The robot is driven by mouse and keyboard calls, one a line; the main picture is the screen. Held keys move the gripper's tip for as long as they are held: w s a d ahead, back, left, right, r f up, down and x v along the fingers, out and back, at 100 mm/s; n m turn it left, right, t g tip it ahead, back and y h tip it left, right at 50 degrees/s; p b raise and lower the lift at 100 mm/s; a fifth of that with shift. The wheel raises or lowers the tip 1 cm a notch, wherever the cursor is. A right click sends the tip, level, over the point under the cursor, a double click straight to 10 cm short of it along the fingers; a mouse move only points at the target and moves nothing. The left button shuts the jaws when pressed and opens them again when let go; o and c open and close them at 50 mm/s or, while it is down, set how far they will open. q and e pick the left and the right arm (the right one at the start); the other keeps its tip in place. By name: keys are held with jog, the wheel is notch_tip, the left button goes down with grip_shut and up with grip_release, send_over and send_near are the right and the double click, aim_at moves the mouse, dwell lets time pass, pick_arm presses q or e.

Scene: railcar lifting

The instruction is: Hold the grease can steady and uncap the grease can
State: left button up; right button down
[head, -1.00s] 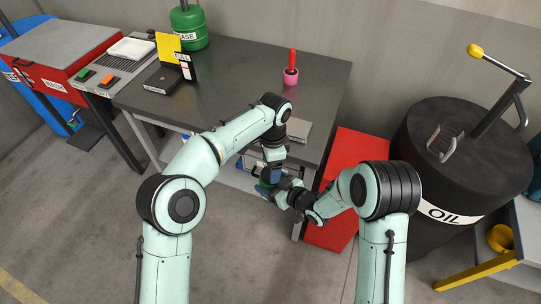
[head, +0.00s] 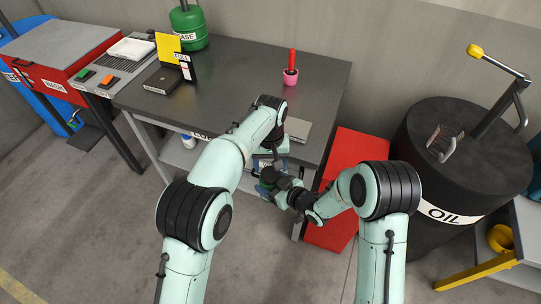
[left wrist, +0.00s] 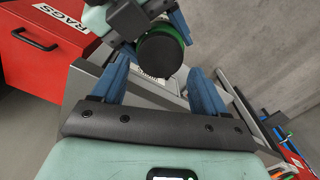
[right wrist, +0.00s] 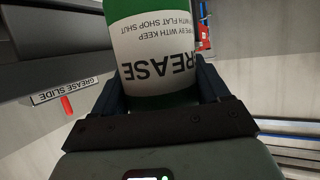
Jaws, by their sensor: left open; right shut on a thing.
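The grease can (right wrist: 165,45) is green with a white label reading GREASE. My right gripper (right wrist: 163,85) is shut on its body; the can also shows small in the head view (head: 264,191). The can's round black cap (left wrist: 160,57) sits on its green top in the left wrist view. My left gripper (left wrist: 160,68) is open, with its blue fingers either side of the cap's near edge and visible gaps to it. In the head view the left gripper (head: 268,163) is just above the can, in front of the table, and partly hides it.
The dark table (head: 230,90) holds a pink cup (head: 290,78) with a red-handled tool, and a green container (head: 188,25). A red cabinet (head: 340,190) stands right of the table, beside a black oil drum (head: 460,150).

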aim_at(271, 174)
pick_arm(q)
jog(key=shift+f, duration=1.85)
jog(key=c, duration=0.9)
jog(key=n, duration=0.2)
jog(key=shift+n, duration=0.3)
jog(key=shift+r, duration=0.2)
jog(key=shift+r, duration=0.95)
